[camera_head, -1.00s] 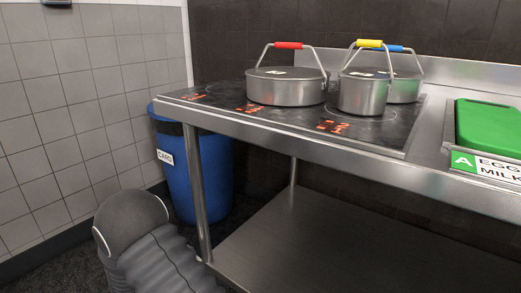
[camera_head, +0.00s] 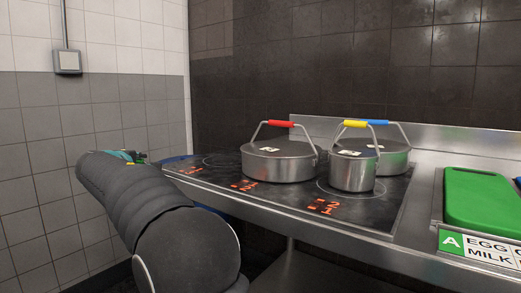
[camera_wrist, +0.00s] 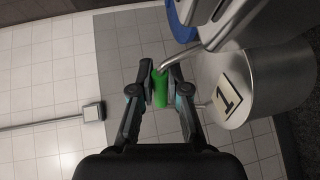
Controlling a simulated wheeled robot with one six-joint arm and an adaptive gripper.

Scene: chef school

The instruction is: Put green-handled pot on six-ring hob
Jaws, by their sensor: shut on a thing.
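My gripper (camera_wrist: 160,68) is shut on the green handle (camera_wrist: 160,92) of a steel pot (camera_wrist: 265,82) in the wrist view. The pot hangs by its bent wire bail and bears a label reading "1". In the head view my raised arm hides the pot; only a small teal and green bit shows past the arm's end, left of the hob. The black six-ring hob (camera_head: 288,205) is set in a steel counter. On it stand a red-handled pot (camera_head: 280,163), a yellow-handled pot (camera_head: 353,172) and a blue-handled pot (camera_head: 396,157).
Bare hob shows around the far-left ring (camera_head: 222,160) and the front left. A green board (camera_head: 478,200) lies to the right of the hob. A tiled wall stands close on the left, with a switch box (camera_head: 68,62). A blue bin (camera_wrist: 180,22) shows in the wrist view.

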